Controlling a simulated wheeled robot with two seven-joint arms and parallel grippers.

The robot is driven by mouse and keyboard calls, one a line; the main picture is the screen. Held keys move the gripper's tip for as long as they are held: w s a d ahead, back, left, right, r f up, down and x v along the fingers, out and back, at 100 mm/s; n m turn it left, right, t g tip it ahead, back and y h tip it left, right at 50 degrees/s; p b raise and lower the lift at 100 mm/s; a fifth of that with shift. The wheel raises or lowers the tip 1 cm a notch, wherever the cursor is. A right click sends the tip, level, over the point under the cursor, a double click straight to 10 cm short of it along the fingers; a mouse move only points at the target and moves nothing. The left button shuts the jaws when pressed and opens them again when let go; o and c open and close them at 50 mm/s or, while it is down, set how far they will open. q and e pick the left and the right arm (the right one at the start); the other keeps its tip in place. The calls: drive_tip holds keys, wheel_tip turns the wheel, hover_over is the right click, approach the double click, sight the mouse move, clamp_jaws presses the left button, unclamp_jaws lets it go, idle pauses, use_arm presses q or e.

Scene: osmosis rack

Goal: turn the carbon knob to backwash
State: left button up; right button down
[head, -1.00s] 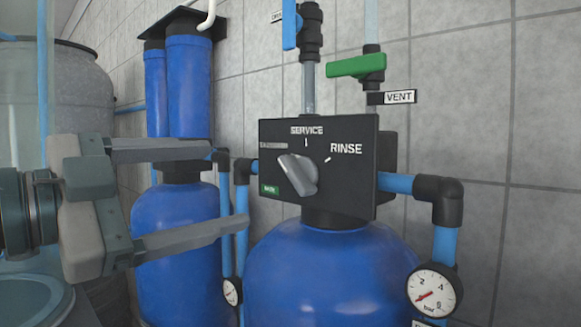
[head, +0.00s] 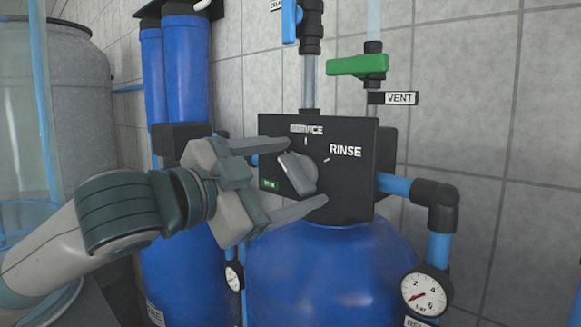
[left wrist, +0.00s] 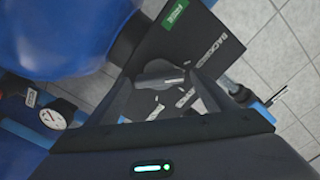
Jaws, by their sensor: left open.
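The carbon knob (head: 297,174) is a grey bar handle on a black valve head (head: 350,190) atop a blue tank. It slants from upper left to lower right in the head view. In the left wrist view the knob (left wrist: 158,79) lies between my fingers, with a white line on its right end, towards the BACKWASH lettering (left wrist: 223,53). My left gripper (head: 305,172) is open, its fingers above and below the knob in the head view. I cannot tell whether they touch it. My right gripper is out of view.
A green-handled valve (head: 357,65) and a pipe with blue handle (head: 289,20) stand above. A blue pipe and gauge (head: 425,291) are at right. Blue filter housings (head: 187,75) stand behind left.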

use_arm(q)
drive_tip(key=c, duration=1.1)
drive_tip(key=shift+f+n+b, duration=0.1)
drive_tip(key=shift+n+b, duration=0.3)
drive_tip(key=shift+n, duration=0.6)
drive_tip(key=shift+w+n, duration=0.1)
drive_tip(key=shift+n, duration=0.5)
drive_tip(key=o, duration=1.1)
drive_tip(key=shift+a, duration=0.1)
